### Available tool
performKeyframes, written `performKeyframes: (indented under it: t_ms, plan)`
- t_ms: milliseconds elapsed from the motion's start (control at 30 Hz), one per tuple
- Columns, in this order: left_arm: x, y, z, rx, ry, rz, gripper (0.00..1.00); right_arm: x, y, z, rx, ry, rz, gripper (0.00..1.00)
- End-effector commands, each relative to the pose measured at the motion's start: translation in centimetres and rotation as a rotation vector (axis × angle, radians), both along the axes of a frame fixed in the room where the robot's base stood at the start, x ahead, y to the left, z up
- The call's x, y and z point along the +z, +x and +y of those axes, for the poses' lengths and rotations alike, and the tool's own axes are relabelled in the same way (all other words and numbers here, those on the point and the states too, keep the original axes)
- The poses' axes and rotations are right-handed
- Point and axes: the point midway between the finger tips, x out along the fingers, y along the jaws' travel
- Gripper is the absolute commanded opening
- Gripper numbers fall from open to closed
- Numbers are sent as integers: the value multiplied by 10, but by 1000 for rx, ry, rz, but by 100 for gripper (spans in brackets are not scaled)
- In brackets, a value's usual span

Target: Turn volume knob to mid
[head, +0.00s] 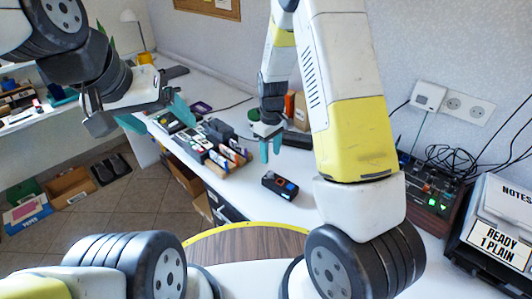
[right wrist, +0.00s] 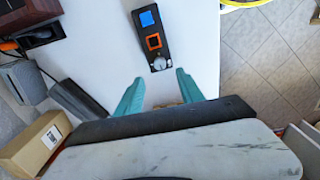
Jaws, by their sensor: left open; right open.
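A small black device (head: 280,185) with a blue square and an orange-framed square lies on the white table. In the right wrist view the device (right wrist: 150,22) has a round silver knob (right wrist: 160,63) at its near end. I cannot read the knob's setting. My right gripper (head: 270,147) is open above the table, behind the device in the head view. In the right wrist view its teal fingers (right wrist: 159,77) are apart, with the knob just beyond and between their tips in the picture; the height gap is unclear. My left gripper (head: 157,116) is open and empty, at the left.
Several small boxes and cases (head: 222,150) stand along the table's left edge. A control panel with cables (head: 438,195) and a box marked NOTES (head: 500,220) stand at the right. A cardboard box (right wrist: 35,143) shows in the right wrist view. The tabletop around the device is clear.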

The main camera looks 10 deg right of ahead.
Motion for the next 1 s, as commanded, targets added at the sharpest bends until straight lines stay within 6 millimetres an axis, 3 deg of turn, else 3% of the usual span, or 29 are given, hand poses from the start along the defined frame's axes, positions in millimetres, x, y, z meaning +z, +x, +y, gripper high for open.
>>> performKeyframes:
  t_ms: [533,933,1000]
  plan:
    - [0,0,0,0,0,0,82,-72,0,-1,6,-7,7,45]
    - [0,0,0,0,0,0,82,-82,0,0,6,-6,4,45]
    - [0,0,0,0,0,0,82,-82,0,0,6,-6,4,35]
